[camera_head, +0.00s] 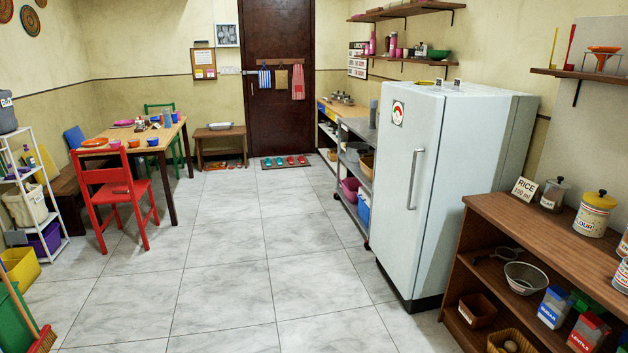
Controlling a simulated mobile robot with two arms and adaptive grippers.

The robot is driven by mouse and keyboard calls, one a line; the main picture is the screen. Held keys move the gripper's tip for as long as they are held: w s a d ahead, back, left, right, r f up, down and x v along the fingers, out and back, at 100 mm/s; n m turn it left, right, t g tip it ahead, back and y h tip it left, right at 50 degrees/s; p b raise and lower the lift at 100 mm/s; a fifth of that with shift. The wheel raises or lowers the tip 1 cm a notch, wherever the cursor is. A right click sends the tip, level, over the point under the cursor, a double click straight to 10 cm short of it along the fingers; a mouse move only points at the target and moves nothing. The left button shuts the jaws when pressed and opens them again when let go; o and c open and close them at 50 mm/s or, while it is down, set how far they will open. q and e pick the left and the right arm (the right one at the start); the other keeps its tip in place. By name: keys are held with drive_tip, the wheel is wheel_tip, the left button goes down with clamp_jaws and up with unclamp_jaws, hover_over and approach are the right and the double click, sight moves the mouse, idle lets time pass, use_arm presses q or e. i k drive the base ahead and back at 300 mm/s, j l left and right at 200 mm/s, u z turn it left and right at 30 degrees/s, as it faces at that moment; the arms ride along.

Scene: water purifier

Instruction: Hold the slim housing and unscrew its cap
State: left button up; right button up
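I cannot make out a slim housing or its cap for sure in the head view. A tall grey cylinder (373,113) stands upright on the counter just left of the fridge, partly hidden by it and too small to identify. A dark grey container (6,114) with a white label stands on the white rack at the left edge, cut off by the frame. Neither of my grippers is in view.
A white fridge (450,180) stands right of centre, with a wooden shelf unit (545,236) in front of it. A red chair (120,192) and a dining table (172,158) stand at the left. A white rack (62,215) and a broom (42,338) are nearer. The tiled floor (225,265) between is clear.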

sight(373, 109)
drive_tip(key=i, duration=3.95)
drive_tip(key=i+z, duration=0.2)
drive_tip(key=i, duration=0.25)
drive_tip(key=i+j+z, duration=0.25)
drive_tip(key=i, duration=0.2)
drive_tip(key=i+j+z, duration=0.2)
drive_tip(key=i, duration=0.25)
drive_tip(key=i+j+z, duration=0.25)
drive_tip(key=i, duration=0.15)
